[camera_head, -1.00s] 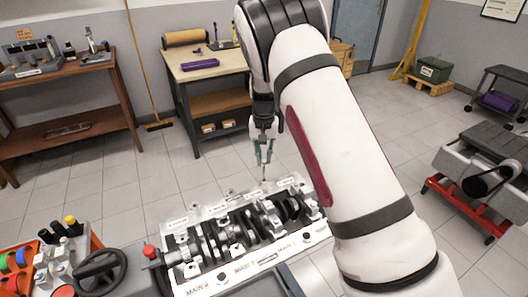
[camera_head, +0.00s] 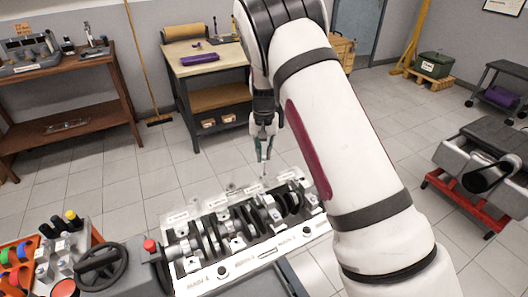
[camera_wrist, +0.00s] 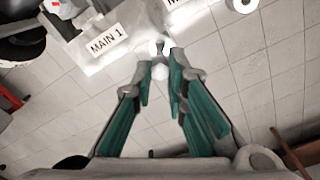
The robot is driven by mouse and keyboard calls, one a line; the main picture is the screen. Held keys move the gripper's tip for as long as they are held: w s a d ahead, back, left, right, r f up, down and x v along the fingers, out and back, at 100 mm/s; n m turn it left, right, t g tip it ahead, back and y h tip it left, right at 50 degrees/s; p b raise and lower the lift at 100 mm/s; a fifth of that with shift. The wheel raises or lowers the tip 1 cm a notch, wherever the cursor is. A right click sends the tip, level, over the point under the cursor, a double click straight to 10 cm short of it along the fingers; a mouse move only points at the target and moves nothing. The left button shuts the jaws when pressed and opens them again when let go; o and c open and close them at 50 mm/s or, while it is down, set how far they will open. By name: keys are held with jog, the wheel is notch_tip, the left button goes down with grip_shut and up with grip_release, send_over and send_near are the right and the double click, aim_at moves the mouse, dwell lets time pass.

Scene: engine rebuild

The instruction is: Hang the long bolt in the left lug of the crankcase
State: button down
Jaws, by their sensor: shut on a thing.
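The crankcase (camera_head: 262,257) is a pale block with a crankshaft (camera_head: 240,222) and caps lying in it, low in the middle of the head view. My gripper (camera_head: 264,158) hangs above and behind its far edge, pointing down. It is shut on the long bolt (camera_head: 265,171), which shows only as a thin, roughly upright piece below the fingertips. In the wrist view, the green-padded fingers (camera_wrist: 160,68) close on the bolt's pale round end (camera_wrist: 157,46). The MAIN 1 label (camera_wrist: 104,42) lies to the left of the fingertips. I cannot make out the left lug clearly.
A black handwheel (camera_head: 101,262) and a red knob (camera_head: 150,245) stand left of the crankcase. A tray of coloured parts (camera_head: 18,250) is at the far left. A workbench (camera_head: 208,69) stands behind. Open tiled floor lies beyond the crankcase. My arm covers the right-centre.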

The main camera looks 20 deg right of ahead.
aim_at(264, 157)
jog(key=shift+f+b, duration=1)
jog(key=shift+f, duration=2.35)
dwell(1.6)
jog(key=c, duration=1.8)
grip_release()
jog(key=shift+r, duration=1.15)
jog(key=shift+r, duration=0.35)
jog(key=o, duration=0.5)
